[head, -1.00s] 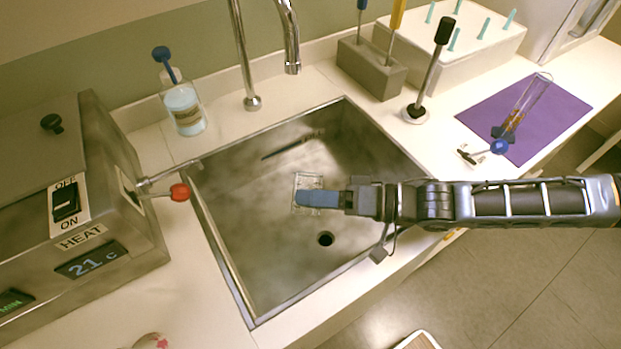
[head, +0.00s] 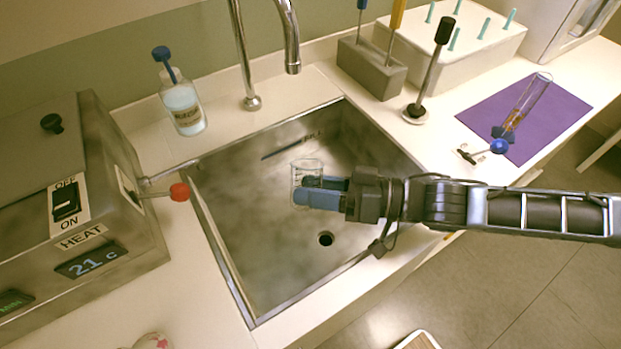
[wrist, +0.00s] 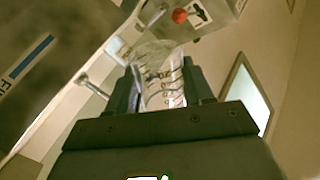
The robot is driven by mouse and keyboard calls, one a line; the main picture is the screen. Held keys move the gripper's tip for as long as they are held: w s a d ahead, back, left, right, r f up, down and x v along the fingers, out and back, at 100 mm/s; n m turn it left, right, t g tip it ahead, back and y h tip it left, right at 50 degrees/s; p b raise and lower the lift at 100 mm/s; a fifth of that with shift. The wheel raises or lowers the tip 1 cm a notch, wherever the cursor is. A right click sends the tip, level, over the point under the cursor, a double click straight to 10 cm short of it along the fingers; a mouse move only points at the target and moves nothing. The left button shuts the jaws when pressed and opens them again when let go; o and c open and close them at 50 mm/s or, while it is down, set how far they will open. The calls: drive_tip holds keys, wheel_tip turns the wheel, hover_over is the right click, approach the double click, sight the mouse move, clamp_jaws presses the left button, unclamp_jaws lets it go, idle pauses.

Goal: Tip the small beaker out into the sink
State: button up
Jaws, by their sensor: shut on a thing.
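The small beaker (head: 308,168) is clear glass with marks on its side. It is held above the sink basin (head: 250,225), near upright, with its rim showing at the top in the head view. My gripper (head: 303,190) reaches in from the right and is shut on it, one blue finger on each side. In the wrist view the beaker (wrist: 165,88) shows between the fingers. Glare and small size hide whether any liquid is left in it. The drain (head: 326,239) lies in front of and to the right of the beaker.
A tall tap (head: 250,100) stands behind the sink. A heater box (head: 95,190) with a red-knobbed lever (head: 180,192) is at the left edge. A wash bottle (head: 184,108) stands back left. A tube on a purple mat (head: 560,115) lies at right.

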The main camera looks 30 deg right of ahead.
drive_tip(key=s+r+n, duration=0.1)
drive_tip(key=a+n, duration=0.1)
drive_tip(key=n, duration=0.1)
drive_tip(key=s+a+r+n, duration=0.1)
drive_tip(key=n, duration=0.1)
drive_tip(key=shift+s+r+t, duration=0.3)
drive_tip(key=shift+s, duration=0.05)
drive_tip(key=shift+s+a+r+n, duration=0.2)
drive_tip(key=shift+r+n, duration=0.05)
drive_tip(key=shift+n, duration=0.45)
drive_tip(key=s+a+r, duration=0.3)
drive_tip(key=s+r, duration=0.1)
drive_tip(key=r, duration=0.1)
idle(0.4)
